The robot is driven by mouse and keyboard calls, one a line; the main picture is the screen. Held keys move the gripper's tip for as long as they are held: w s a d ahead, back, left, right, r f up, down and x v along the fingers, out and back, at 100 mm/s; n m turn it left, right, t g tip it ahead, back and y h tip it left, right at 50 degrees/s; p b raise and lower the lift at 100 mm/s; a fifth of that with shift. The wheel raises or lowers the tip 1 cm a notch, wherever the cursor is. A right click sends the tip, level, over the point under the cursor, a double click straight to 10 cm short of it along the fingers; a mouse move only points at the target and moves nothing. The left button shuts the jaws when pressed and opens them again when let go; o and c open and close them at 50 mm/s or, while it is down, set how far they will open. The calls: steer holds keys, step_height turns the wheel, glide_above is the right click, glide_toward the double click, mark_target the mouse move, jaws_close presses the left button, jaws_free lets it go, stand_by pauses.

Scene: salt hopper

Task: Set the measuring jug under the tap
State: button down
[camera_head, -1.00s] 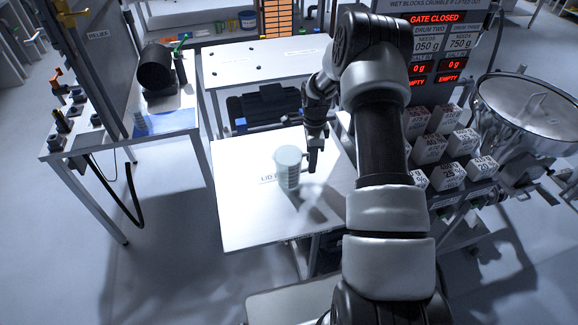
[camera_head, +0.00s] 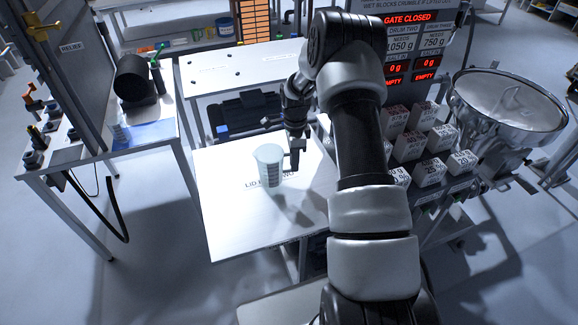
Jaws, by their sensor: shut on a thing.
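The pale, translucent measuring jug (camera_head: 268,166) with graduation marks is upright at the white table (camera_head: 228,225) in the middle. My gripper (camera_head: 295,160) is at the jug's right side, shut on its handle. The fingers are small and dark here, and the handle is partly hidden by them. The jug's base covers part of a lettered label; I cannot tell whether it touches the tabletop. A brass-coloured valve or tap (camera_head: 42,22) is on the panel at far left; I cannot tell whether it is the task's tap.
A left bench holds a black cylinder (camera_head: 134,78) and a green-topped fitting (camera_head: 158,72). A dark machine (camera_head: 248,110) lies behind the table. Labelled white blocks (camera_head: 410,146) and a metal hopper (camera_head: 508,105) stand right of my arm. The table's front left is clear.

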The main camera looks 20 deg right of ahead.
step_height(320, 180, up, 8)
steer(key=shift+f+b, duration=0.1)
steer(key=shift+b, duration=0.2)
steer(key=shift+a+r, duration=0.1)
steer(key=shift+r, duration=0.35)
steer(key=s+a+r+n, duration=0.2)
steer(key=s+a+n, duration=0.4)
steer(key=n, duration=0.4)
steer(key=s+a+r+n+p, duration=0.1)
steer(key=s+a+r+n, duration=0.1)
steer(key=s+a+n, duration=0.3)
steer(key=s+n, duration=0.3)
steer(key=n, duration=0.2)
steer(key=shift+a+r, duration=0.35)
steer(key=shift+a, duration=0.05)
steer(key=w+a+f+n+b, duration=0.2)
steer(key=w+n+b, duration=0.25)
steer(key=n, duration=0.45)
steer(key=w+a+f+n+b, duration=0.25)
steer(key=w+n, duration=0.35)
steer(key=n, duration=0.3)
steer(key=f, duration=0.6)
steer(key=d+f+b, duration=0.1)
steer(key=f, duration=0.3)
steer(key=shift+w, duration=0.3)
